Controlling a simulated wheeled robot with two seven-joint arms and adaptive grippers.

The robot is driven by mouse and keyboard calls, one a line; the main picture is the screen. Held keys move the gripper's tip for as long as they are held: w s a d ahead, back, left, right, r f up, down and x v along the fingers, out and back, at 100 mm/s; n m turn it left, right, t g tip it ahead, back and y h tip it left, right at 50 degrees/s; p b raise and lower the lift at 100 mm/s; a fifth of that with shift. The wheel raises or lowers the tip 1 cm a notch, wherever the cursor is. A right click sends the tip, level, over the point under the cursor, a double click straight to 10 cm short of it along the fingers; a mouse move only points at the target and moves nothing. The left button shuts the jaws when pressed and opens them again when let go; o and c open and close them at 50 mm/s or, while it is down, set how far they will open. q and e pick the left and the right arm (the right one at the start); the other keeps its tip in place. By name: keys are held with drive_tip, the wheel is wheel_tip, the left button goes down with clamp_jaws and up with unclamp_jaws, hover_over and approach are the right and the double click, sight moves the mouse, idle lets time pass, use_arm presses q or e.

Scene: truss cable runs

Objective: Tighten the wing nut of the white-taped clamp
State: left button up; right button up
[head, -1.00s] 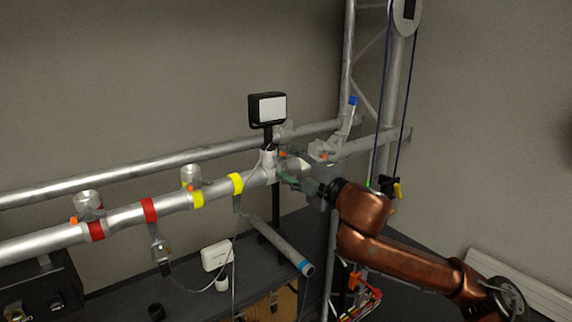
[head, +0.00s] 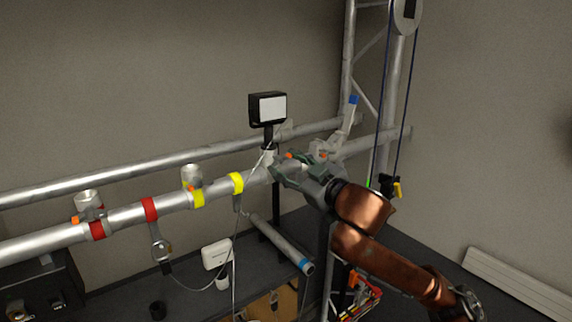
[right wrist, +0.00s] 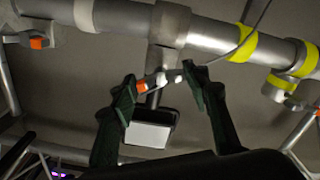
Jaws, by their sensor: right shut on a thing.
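The clamp with the wing nut hangs on the upper pipe beside a white tape band (right wrist: 86,14); its grey body (right wrist: 170,24) shows in the right wrist view. The wing nut (right wrist: 152,82), with an orange end and pale parts, lies between my right gripper's green fingers (right wrist: 160,77). The right gripper is shut on it. In the head view my right gripper (head: 288,170) is at the pipe, just right of the lamp post, and hides most of the clamp. An orange tip (head: 290,155) shows above the fingers. My left gripper is not in view.
A black lamp with a white panel (head: 270,108) stands close by the gripper. Yellow-taped (head: 236,183) and red-taped (head: 149,209) clamps sit further left on the pipe. A thin white cable (head: 236,245) hangs down. Another orange-tipped clamp (head: 323,155) is to the right.

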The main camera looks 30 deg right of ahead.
drive_tip(key=m, duration=0.5)
drive_tip(key=shift+a+f+p, duration=0.1)
drive_tip(key=shift+p, duration=0.25)
drive_tip(key=shift+f, duration=0.1)
idle(0.3)
drive_tip(key=o, duration=1.2)
drive_tip(key=shift+c, duration=0.2)
drive_tip(key=s, duration=0.7)
drive_tip(key=shift+s+d, duration=0.25)
drive_tip(key=shift+d, duration=0.1)
